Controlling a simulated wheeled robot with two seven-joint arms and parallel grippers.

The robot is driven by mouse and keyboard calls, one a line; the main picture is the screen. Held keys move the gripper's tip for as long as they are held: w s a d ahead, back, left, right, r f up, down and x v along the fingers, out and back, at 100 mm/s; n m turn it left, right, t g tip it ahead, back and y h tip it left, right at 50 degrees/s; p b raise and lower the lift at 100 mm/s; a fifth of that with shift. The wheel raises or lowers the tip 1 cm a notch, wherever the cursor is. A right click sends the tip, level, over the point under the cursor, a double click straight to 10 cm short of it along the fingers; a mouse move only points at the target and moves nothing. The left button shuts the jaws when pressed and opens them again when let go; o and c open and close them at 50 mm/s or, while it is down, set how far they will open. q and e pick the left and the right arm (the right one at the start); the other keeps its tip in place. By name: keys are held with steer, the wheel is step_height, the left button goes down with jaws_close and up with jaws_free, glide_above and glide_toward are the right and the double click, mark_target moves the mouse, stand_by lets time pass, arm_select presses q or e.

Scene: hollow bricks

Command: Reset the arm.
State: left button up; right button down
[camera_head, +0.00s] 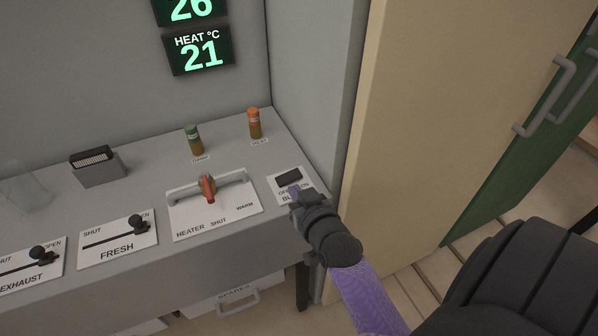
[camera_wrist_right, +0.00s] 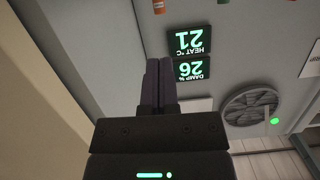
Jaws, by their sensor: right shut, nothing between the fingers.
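My right gripper (camera_head: 294,191) is at the right end of the grey console, over the lower part of the white blower plate (camera_head: 281,197) with its dark switch (camera_head: 288,178). Its wrist hides part of the plate's lettering. I cannot tell whether the fingertips touch the plate. In the right wrist view the two dark fingers (camera_wrist_right: 158,82) lie together, shut with nothing between them. My purple and black right arm comes in from the lower right. My left gripper is not in view.
The console (camera_head: 150,195) carries a heater lever (camera_head: 208,188), a fresh slider (camera_head: 136,221), an exhaust slider (camera_head: 38,253) and two small bottles (camera_head: 194,139). A beige panel (camera_head: 430,110) stands close on the right. A fan (camera_wrist_right: 250,106) shows in the wrist view.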

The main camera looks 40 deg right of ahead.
steer(key=shift+s+r, duration=0.1)
steer(key=shift+s, duration=0.3)
steer(key=s+a+f+n+g+y+b, duration=0.15)
steer(key=s+f, duration=0.25)
steer(key=f, duration=0.4)
steer(key=s+a+f+g+y, duration=0.1)
steer(key=s+a+f+g, duration=0.2)
steer(key=f, duration=0.5)
steer(key=s+a+f+n+g+y, duration=0.1)
steer(key=s+a+f+g, duration=0.25)
steer(key=f, duration=0.45)
steer(key=s+f+n+g, duration=0.1)
steer(key=s+f+g, duration=0.1)
steer(key=s, duration=0.5)
steer(key=s+f+n+g+b, duration=0.1)
steer(key=s+f+g, duration=0.1)
steer(key=s+f, duration=0.3)
steer(key=s+f+n+g, duration=0.1)
steer(key=s+f, duration=0.3)
steer(key=s, duration=0.7)
steer(key=shift+s+d+g, duration=0.2)
steer(key=shift+s+g, duration=0.05)
steer(key=shift+g, duration=0.35)
